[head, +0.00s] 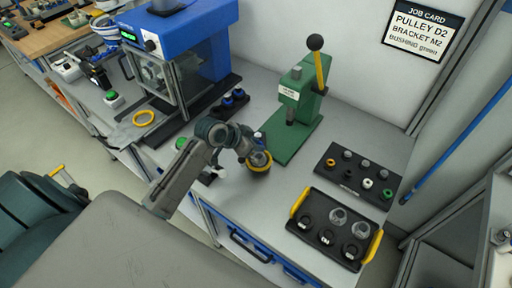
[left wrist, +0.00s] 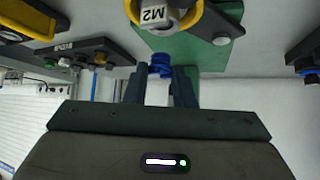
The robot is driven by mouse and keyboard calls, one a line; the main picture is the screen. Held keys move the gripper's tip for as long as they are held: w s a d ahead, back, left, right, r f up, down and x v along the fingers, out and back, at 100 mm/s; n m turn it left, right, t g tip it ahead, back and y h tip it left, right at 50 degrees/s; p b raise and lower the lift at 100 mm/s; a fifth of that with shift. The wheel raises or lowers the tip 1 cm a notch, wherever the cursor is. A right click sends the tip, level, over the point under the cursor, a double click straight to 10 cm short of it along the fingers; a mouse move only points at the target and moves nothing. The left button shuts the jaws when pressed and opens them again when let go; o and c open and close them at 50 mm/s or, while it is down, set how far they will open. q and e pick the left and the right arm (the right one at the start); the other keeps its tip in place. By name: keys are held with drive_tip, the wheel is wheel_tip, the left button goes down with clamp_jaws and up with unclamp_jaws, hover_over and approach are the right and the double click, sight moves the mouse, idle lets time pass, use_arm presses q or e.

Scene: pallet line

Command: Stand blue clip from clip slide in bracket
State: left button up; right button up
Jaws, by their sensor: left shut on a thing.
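My left gripper (head: 257,142) is shut on a blue clip (left wrist: 160,65), which shows between its two fingertips in the left wrist view. The bracket (left wrist: 157,14) is a pale metallic part marked M2, sitting in a yellow ring. In the left wrist view a gap shows between the clip and the bracket. In the head view the yellow-ringed bracket spot (head: 260,162) is just beside the gripper and partly hidden by it. The clip slide (head: 231,104) is a black rack with blue clips, behind the gripper. My right gripper is not in view.
A green press (head: 300,105) with a yellow lever stands behind. A black bushing tray (head: 346,183) and a yellow-handled tray (head: 318,243) lie to the right. A blue machine (head: 190,50) stands at the back left. A job card (head: 423,30) hangs on the wall.

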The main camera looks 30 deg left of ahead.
use_arm(q)
drive_tip(key=shift+d+f, duration=0.15)
wheel_tip(320, 180, down, 2)
drive_tip(key=shift+f+p, duration=0.15)
drive_tip(key=shift+p, duration=0.8)
drive_tip(key=shift+f, duration=0.55)
drive_tip(key=o, duration=1)
drive_tip(key=shift+c, duration=0.2)
drive_tip(key=shift+r, duration=0.1)
